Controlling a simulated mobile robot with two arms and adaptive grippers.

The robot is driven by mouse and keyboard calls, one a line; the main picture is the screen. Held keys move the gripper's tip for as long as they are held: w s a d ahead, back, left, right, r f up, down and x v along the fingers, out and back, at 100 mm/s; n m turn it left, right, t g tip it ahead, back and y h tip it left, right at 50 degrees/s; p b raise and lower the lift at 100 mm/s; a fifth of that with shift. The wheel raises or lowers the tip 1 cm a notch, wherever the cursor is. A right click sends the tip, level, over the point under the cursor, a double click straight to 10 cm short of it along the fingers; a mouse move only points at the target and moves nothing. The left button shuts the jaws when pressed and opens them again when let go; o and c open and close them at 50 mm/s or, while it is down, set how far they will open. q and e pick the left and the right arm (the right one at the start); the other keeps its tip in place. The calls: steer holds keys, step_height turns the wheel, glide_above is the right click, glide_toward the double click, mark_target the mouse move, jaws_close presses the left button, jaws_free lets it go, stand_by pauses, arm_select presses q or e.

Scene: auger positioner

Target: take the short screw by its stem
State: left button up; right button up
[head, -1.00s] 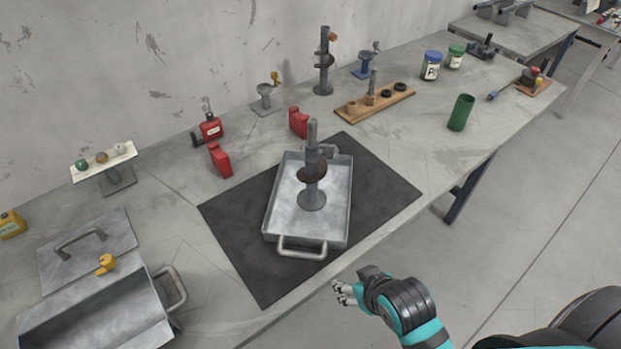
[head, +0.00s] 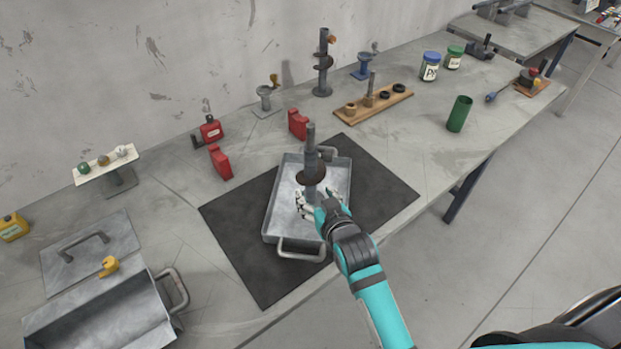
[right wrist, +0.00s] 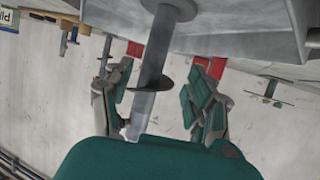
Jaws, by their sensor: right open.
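The short screw, a grey upright stem (head: 310,150) with one dark brown flight (head: 311,177), stands in the metal tray (head: 270,222) on the black mat (head: 240,245). My right gripper (head: 317,203) is over the tray at the screw's lower part, just below the flight, and hides its base. In the right wrist view, which shows the scene upside down, the screw's stem (right wrist: 163,40) runs between the spread fingers of my right gripper (right wrist: 157,98). The fingers are open with gaps on both sides. My left gripper is out of view.
The tray has raised walls and a near handle (head: 300,252) close under my right arm. Red blocks (head: 220,163) stand behind the mat. A taller screw (head: 323,65) stands at the back. An open metal box (head: 100,320) is at the front left.

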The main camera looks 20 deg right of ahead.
mark_target(313, 188)
steer(key=shift+x, duration=0.9)
steer(key=shift+w+d+f+p, duration=0.1)
steer(key=shift+w+f+p, duration=0.05)
steer(key=shift+w+p, duration=0.3)
steer(key=x, duration=0.3)
steer(key=shift+w+d+f+p, duration=0.2)
steer(key=shift+w+d+p, duration=0.05)
steer(key=shift+w+p, duration=0.05)
steer(key=shift+w+f, duration=0.25)
steer(key=shift+w, duration=0.1)
steer(key=shift+s, duration=0.1)
steer(key=shift+c, duration=1)
jaws_close()
